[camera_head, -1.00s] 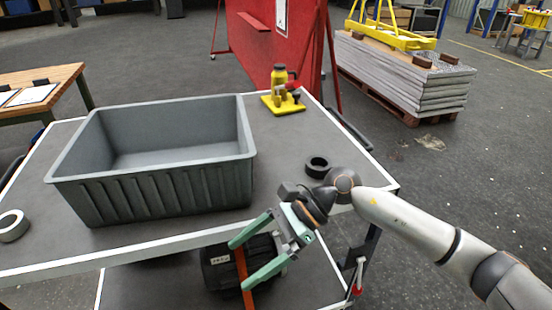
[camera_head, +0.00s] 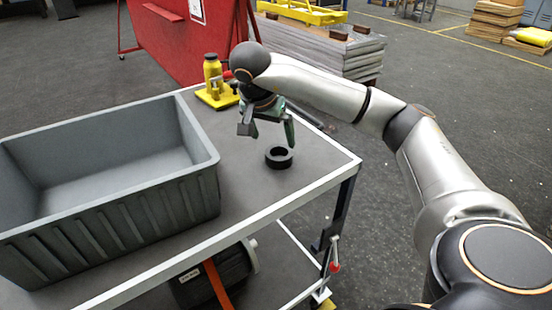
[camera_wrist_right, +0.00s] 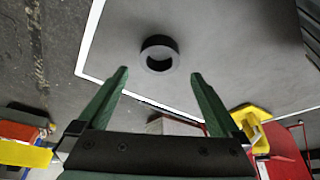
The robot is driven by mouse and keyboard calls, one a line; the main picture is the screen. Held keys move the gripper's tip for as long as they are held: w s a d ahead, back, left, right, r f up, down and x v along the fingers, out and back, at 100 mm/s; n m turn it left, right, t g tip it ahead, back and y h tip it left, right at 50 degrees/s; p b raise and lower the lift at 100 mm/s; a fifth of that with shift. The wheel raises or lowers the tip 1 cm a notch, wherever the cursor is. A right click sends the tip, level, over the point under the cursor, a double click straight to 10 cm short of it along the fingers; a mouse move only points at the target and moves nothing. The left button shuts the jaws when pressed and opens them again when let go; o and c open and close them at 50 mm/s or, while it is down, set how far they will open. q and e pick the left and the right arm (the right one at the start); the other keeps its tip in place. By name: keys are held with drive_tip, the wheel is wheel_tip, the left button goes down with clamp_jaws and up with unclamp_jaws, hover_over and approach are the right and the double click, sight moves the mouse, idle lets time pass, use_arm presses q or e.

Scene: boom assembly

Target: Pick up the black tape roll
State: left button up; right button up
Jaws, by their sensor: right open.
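The black tape roll (camera_head: 279,158) lies flat on the grey cart top (camera_head: 245,185), near its right corner. My right gripper (camera_head: 270,142) is above and slightly behind the roll, pointing down, open and empty. In the right wrist view the roll (camera_wrist_right: 159,54) sits beyond the fingertips (camera_wrist_right: 160,75), roughly midway between the two green fingers, apart from them. My left gripper is not in view.
A large grey bin (camera_head: 110,190) fills the left of the cart. A yellow bottle on a yellow stand (camera_head: 215,92) is at the back, close to my right gripper. A red panel (camera_head: 170,40) and a pallet of stacked sheets (camera_head: 320,50) stand behind.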

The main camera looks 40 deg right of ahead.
sight(277, 152)
drive_tip(key=x, duration=0.7)
drive_tip(key=shift+d+f+p, duration=0.2)
drive_tip(key=shift+f+p, duration=0.15)
drive_tip(key=shift+p, duration=0.05)
drive_tip(key=c, duration=1.2)
